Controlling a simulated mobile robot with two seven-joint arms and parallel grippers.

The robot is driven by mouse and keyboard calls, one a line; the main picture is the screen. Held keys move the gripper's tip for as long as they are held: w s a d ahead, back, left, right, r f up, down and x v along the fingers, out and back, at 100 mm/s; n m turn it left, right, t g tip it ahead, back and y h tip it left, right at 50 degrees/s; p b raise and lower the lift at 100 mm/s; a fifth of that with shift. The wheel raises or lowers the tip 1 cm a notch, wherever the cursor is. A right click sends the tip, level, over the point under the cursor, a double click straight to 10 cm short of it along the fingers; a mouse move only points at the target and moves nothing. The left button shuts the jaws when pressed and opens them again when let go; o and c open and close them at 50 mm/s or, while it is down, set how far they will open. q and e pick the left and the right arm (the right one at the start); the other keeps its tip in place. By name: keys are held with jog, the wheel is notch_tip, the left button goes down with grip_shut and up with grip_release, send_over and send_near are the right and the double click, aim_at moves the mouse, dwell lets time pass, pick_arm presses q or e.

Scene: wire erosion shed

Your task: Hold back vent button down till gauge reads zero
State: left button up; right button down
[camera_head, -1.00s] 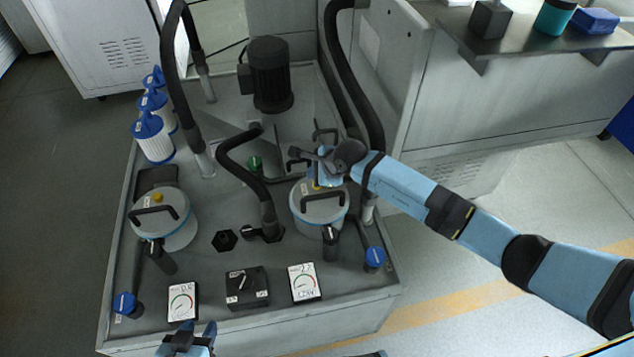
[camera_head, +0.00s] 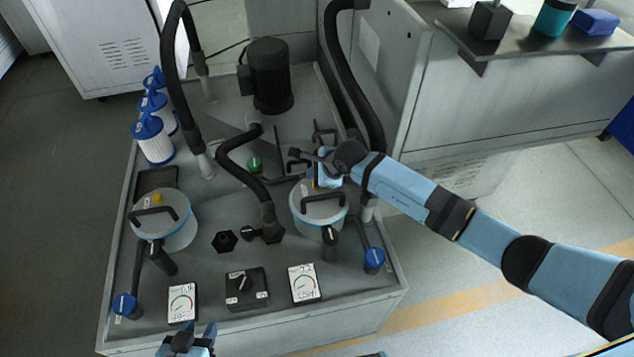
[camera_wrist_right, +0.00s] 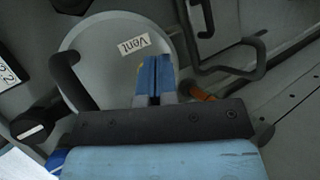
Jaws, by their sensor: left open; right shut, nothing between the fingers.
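Two round grey canisters stand on the machine top. The right canister (camera_head: 320,212) has a black handle and a "Vent" label, which shows in the right wrist view (camera_wrist_right: 131,47). My right gripper (camera_wrist_right: 155,66) is shut and empty, its blue fingertips over this lid beside the label. They hide most of a yellow vent button there; whether it is pressed down I cannot tell. The left canister (camera_head: 166,222) has an uncovered yellow button (camera_head: 158,198). The left gauge (camera_head: 181,303) and right gauge (camera_head: 304,283) stand at the front; their readings are too small to tell. My left gripper (camera_head: 189,333) is open at the front edge.
Black hoses (camera_head: 243,160) arch over the top, and a dark motor (camera_head: 270,77) stands behind. A black switch box (camera_head: 246,289) sits between the gauges. Blue valve knobs (camera_head: 374,259) are at the front corners. White filters (camera_head: 152,139) line the left edge.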

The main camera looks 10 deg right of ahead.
dwell(0.7)
jog(key=shift+f+b, duration=0.45)
jog(key=shift+f, duration=0.3)
dwell(0.3)
jog(key=shift+s+f+b, duration=0.3)
jog(key=shift+f+b, duration=0.4)
jog(key=shift+f, duration=0.15)
dwell(2.4)
jog(key=shift+r, duration=0.15)
jog(key=shift+r+p, duration=0.5)
jog(key=shift+p, duration=0.15)
jog(key=shift+s+r, duration=0.1)
jog(key=shift+r, duration=0.2)
